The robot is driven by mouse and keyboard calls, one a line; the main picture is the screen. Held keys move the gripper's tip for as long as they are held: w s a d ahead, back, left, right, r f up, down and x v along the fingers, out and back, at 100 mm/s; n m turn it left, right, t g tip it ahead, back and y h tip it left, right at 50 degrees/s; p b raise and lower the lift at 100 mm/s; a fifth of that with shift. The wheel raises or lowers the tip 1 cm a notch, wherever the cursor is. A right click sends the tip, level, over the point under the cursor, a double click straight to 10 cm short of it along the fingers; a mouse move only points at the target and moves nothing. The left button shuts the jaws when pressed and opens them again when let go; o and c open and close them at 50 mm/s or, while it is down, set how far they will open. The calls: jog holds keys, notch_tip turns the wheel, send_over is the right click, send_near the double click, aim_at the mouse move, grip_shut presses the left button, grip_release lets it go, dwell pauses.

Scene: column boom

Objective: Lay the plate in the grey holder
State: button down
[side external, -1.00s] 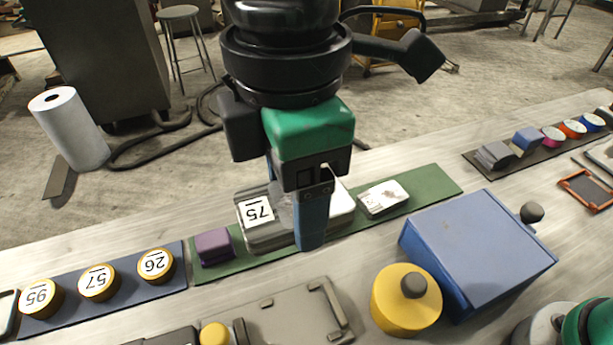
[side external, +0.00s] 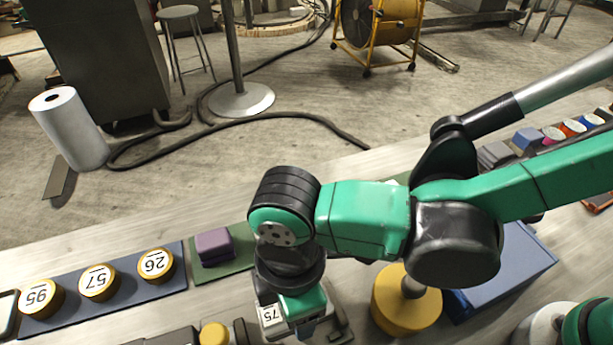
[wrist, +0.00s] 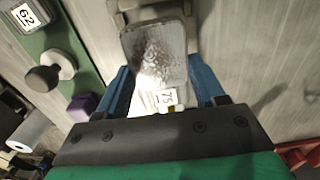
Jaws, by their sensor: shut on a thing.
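The plate is a pale grey, shiny slab with a white 75 label. In the wrist view the plate (wrist: 155,50) sits between the two blue fingers of my gripper (wrist: 160,75), which are shut on it. In the side view the label end of the plate (side external: 271,314) shows below my wrist, near the front of the table. The grey holder (side external: 341,323) shows only in part there, beside and under my gripper. Most of it is hidden by my arm and the plate. I cannot tell whether the plate touches the holder.
A purple block (side external: 214,245) stands on a green mat. Several round numbered pieces lie on a blue mat (side external: 75,303) at left. A yellow knobbed cylinder (side external: 405,305) and a blue box (side external: 525,265) stand right of the holder. A 62 tile (wrist: 27,16) shows in the wrist view.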

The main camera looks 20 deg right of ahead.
jog(key=shift+f, duration=1.85)
jog(key=shift+c, duration=0.5)
grip_release()
jog(key=shift+f, duration=0.15)
notch_tip(320, 180, up, 12)
jog(key=shift+r, duration=0.1)
jog(key=w+d+m+t, duration=0.3)
jog(key=d+m, duration=0.6)
jog(key=d, duration=0.5)
jog(key=w+d+m+t, duration=0.4)
jog(key=d+m, duration=0.5)
jog(key=d, duration=0.5)
jog(key=shift+r, duration=0.3)
